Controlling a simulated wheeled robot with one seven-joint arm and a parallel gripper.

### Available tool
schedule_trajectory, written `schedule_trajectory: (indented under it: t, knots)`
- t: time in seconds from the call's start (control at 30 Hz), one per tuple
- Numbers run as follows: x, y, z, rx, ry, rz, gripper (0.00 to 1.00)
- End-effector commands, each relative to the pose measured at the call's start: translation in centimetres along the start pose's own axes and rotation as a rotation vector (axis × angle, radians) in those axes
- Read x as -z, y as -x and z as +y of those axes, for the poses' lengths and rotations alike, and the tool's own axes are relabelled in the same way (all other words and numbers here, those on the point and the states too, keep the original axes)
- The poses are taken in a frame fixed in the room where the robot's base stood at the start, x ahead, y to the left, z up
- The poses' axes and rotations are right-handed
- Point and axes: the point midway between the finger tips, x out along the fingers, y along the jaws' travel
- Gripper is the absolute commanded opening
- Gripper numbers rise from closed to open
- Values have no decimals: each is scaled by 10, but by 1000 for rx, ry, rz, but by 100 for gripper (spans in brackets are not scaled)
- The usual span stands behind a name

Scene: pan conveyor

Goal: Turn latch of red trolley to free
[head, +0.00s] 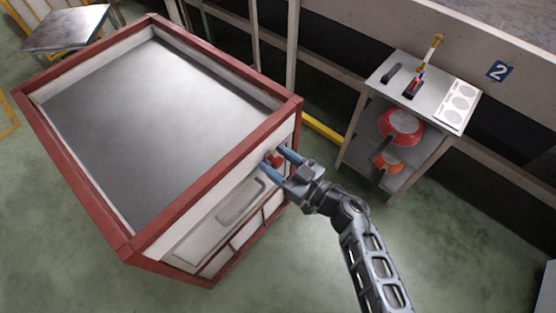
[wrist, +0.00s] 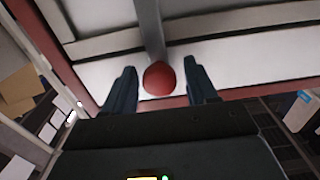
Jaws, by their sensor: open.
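The red trolley (head: 121,238) has a red frame, white side panels and a grey top surface, and fills the left of the head view. Its latch has a red knob (head: 273,160) on the near side panel, close to the right corner. In the wrist view the red knob (wrist: 159,78) is round and sits in front of a grey bar (wrist: 149,25). My gripper (head: 277,160) is open, with one blue finger on each side of the knob. In the wrist view the fingers (wrist: 162,84) flank it with gaps visible. Whether they touch it cannot be told.
A grey handle (head: 240,202) is on the same panel, below and left of the knob.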

Motion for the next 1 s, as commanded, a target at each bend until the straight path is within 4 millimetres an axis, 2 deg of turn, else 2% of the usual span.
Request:
schedule_trajectory:
  t: [0.13, 0.73, 1.0]
  knots:
    - [0, 0, 0, 0, 0, 0, 57]
    - [0, 0, 0, 0, 0, 0, 0]
    - [0, 0, 0, 0, 0, 0, 0]
